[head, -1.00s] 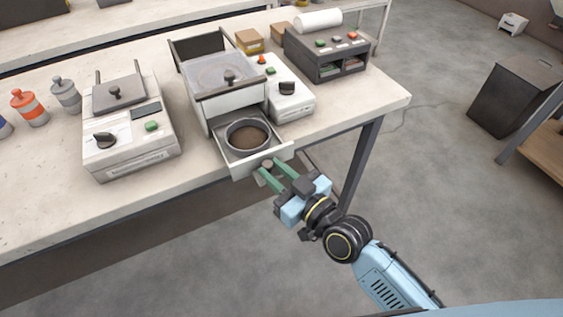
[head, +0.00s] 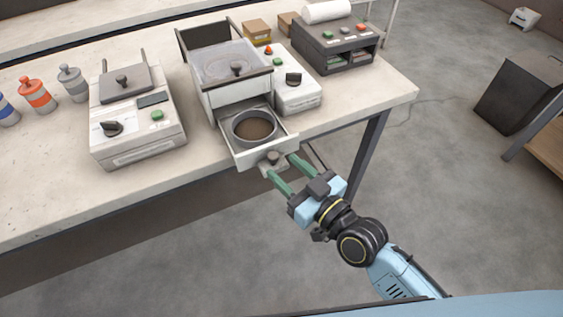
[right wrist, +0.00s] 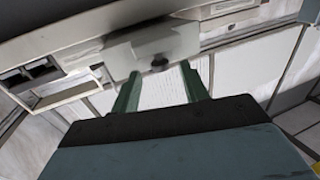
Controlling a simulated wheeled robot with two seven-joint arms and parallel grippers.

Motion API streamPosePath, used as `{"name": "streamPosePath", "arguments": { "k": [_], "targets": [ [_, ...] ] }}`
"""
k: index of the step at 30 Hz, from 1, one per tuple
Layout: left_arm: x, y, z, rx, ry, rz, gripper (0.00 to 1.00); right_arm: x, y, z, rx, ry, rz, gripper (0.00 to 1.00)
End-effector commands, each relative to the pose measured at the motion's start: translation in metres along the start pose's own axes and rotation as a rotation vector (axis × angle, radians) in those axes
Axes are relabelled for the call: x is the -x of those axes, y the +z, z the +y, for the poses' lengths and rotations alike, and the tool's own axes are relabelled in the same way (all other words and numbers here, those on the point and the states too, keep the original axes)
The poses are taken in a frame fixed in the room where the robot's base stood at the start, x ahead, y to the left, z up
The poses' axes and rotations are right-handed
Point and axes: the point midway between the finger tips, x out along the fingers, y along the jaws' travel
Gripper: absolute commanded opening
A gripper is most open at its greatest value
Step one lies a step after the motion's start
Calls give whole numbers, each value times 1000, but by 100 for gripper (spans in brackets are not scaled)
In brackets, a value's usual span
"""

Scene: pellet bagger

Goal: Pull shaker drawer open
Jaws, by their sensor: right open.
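The shaker (head: 232,98) is a white box with a clear-topped upper part, standing on the bench. Its drawer (head: 278,143) is pulled out at the bottom front, with a round grey pan (head: 253,127) of brown material inside. My left gripper is out of view.
A white device with a lid (head: 137,120) stands left of the shaker, with several small bottles (head: 37,95) farther left. A white control box (head: 290,90) and a dark grey machine (head: 335,48) stand to the right. The floor before the bench is clear.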

Motion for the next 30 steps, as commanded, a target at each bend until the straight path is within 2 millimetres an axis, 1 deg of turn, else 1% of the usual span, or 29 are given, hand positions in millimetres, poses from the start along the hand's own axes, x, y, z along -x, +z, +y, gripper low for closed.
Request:
{"name": "streamPosePath", "arguments": {
  "k": [1, 6, 9, 13, 18, 30],
  "targets": [
    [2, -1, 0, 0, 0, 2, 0, 13, 1, 0, 2, -1, -5, 45],
    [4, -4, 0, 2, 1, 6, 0, 53, 1, 0, 2, -2, -6, 45],
    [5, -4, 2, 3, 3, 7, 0, 74, 1, -1, 1, -2, -5, 45],
    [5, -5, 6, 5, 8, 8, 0, 94, 0, 0, 0, -1, -2, 45],
    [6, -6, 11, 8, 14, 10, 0, 107, 0, 0, -1, 0, 0, 45],
    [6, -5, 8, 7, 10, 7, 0, 108, 0, 0, 0, 0, 1, 45]
  ]
}}
